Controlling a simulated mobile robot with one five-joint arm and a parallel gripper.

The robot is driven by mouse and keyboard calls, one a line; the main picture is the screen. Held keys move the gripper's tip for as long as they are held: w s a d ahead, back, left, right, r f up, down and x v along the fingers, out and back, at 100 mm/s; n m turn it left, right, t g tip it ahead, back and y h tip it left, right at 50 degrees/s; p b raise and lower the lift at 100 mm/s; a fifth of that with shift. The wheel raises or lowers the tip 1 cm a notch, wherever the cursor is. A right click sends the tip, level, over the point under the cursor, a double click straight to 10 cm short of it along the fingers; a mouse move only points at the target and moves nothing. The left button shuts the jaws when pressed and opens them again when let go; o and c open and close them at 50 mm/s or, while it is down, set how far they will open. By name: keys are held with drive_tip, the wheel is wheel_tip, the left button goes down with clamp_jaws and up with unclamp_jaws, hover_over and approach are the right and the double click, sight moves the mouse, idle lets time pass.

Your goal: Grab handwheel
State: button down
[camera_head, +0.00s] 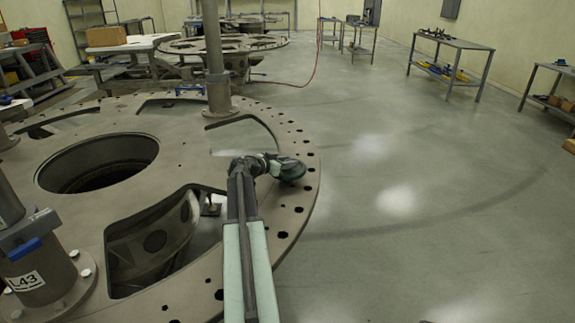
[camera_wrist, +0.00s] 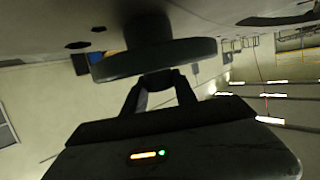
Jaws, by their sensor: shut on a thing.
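The handwheel (camera_head: 290,169) is a small dark disc near the right rim of the large turret plate (camera_head: 304,189). In the wrist view, where the scene appears upside down, the handwheel (camera_wrist: 150,60) is a dark rim with a round hub against the plate surface (camera_wrist: 215,12). My gripper (camera_head: 271,166) reaches it from the left in the head view. In the wrist view, my gripper's (camera_wrist: 160,80) two fingers meet the near edge of the rim and are shut on it. The exact contact at the fingertips is dark and partly hidden.
The plate has a large round hole (camera_head: 97,163) and several cut-outs. A vertical post (camera_head: 214,55) and a column labelled L43 (camera_head: 42,260) stand on it. A second plate (camera_head: 225,44) lies behind. Open floor (camera_head: 420,200) lies to the right, with work tables (camera_head: 452,43) beyond.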

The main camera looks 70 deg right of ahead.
drive_tip(key=shift+r+p, duration=0.35)
drive_tip(key=shift+r, duration=0.25)
wheel_tip(320, 180, up, 3)
drive_tip(key=p, duration=0.3)
drive_tip(key=w+a, duration=0.3)
drive_tip(key=a, duration=1.2)
drive_tip(key=shift+w+a+r+p, duration=0.2)
drive_tip(key=shift+a+r+p, duration=0.1)
drive_tip(key=shift+a, duration=0.05)
